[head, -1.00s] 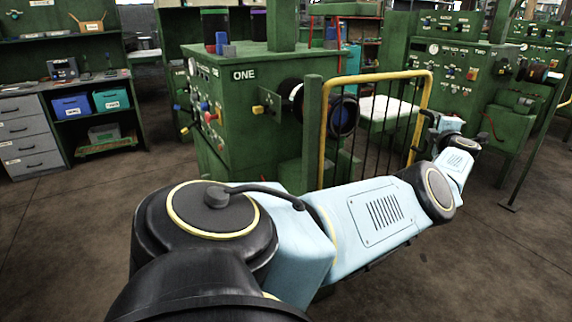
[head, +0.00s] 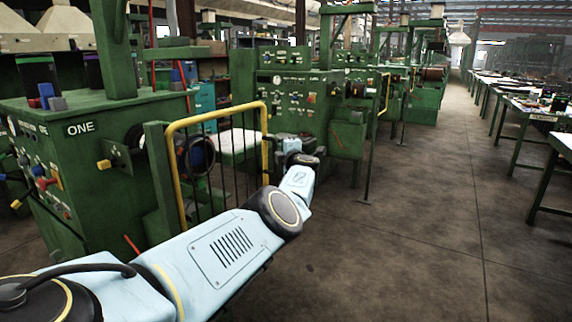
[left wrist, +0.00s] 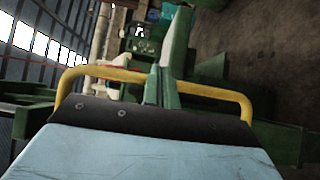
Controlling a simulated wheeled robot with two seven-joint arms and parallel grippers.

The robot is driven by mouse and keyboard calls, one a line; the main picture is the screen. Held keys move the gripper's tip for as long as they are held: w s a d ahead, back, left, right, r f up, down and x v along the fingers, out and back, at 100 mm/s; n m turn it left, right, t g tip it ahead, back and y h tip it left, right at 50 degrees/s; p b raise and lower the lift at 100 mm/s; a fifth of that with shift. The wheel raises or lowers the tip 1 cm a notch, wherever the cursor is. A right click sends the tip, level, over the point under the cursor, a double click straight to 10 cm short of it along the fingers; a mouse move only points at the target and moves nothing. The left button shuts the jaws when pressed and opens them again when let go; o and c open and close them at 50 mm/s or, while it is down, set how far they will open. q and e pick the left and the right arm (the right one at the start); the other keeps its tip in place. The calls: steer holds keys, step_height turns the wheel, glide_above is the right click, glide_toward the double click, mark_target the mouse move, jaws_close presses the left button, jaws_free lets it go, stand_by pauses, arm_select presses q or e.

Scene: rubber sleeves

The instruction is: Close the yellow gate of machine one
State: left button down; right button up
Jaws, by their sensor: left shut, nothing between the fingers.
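Machine one (head: 100,112) is a green cabinet marked ONE at the left of the head view. Its yellow gate (head: 218,112), a tubular frame with dark bars, stands out to the right from a green post (head: 158,165). The gate's yellow frame (left wrist: 110,73) also crosses the left wrist view. My left arm reaches across in front of the gate's lower part. My left gripper (head: 272,143) is shut and empty, beside the gate's far right upright. Its fingers are small and partly hidden, so contact is unclear. My right gripper is out of view.
Another green machine (head: 290,90) with a control panel stands behind the gate. A thin dark post (head: 370,165) rises from the floor to the right. The wide concrete aisle (head: 420,230) is clear. Work tables (head: 550,175) line the right side.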

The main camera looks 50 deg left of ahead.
arm_select(q)
steer(key=w+d+b, duration=0.3)
steer(key=w+d, duration=0.2)
steer(key=d, duration=0.7)
steer(key=shift+w+d, duration=0.3)
steer(key=shift+w, duration=0.1)
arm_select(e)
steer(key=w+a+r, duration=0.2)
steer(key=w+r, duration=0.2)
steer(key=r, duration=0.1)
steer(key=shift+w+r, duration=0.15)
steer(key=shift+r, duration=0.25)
arm_select(q)
steer(key=shift+f, duration=0.1)
